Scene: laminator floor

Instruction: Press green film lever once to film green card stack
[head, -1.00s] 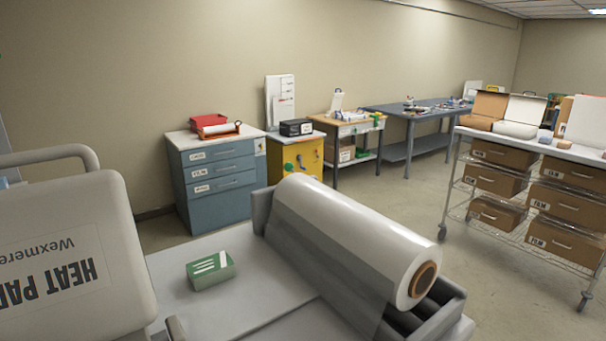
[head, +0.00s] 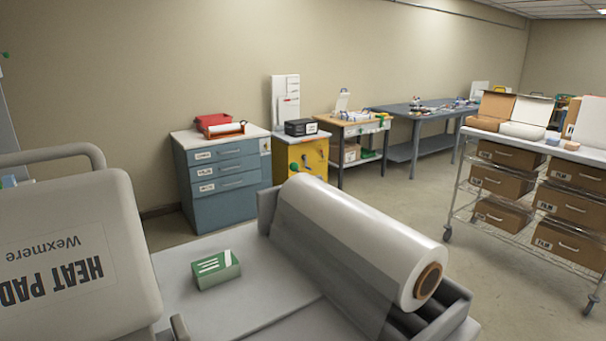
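The green card stack (head: 216,271) lies on the grey bed of the laminator (head: 276,305), left of a large clear film roll (head: 362,240). The roll sits in a grey cradle. A raised pad labelled "HEAT PAD" and "Wexmere" (head: 65,255) stands at the left front. I cannot make out a green film lever. Neither of my grippers is in view.
A blue drawer cabinet (head: 222,185), a yellow cabinet (head: 313,157) and worktables stand along the back wall. A wire rack (head: 540,190) with film boxes stands at the right. Open floor lies between the laminator and the rack.

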